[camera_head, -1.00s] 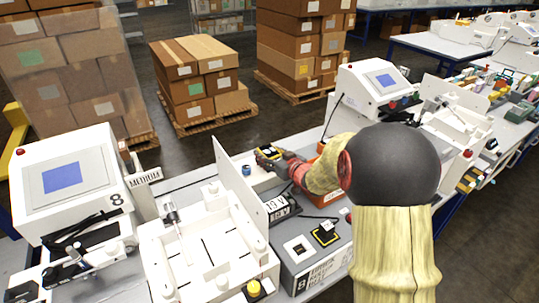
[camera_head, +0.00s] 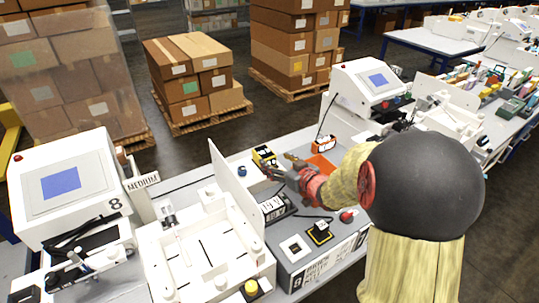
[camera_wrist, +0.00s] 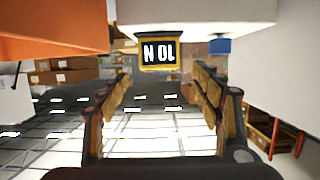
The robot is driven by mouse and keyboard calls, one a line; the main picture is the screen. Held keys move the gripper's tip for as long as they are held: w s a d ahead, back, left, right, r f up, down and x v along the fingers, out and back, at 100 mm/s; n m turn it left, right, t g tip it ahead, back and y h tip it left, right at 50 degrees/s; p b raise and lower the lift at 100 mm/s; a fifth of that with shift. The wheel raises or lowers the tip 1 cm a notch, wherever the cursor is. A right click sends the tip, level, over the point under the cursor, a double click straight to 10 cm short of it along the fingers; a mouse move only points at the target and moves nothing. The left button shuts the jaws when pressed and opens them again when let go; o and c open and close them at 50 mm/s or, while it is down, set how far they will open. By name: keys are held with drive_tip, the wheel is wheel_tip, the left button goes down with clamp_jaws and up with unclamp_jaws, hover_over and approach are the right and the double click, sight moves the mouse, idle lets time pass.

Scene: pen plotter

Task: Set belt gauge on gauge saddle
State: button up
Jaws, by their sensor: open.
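The belt gauge (camera_head: 264,156) is a small yellow-and-black block at the back of the bench. My gripper (camera_head: 279,165) is open and empty, just right of and apart from the gauge. Its spread fingers (camera_wrist: 162,80) show nothing between them.
A blue knob (camera_head: 242,170) stands left of the gauge. A tall white panel (camera_head: 236,200) rises at the left.

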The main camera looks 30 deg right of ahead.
drive_tip(key=shift+p+v, duration=0.3)
drive_tip(key=shift+v, duration=1.35)
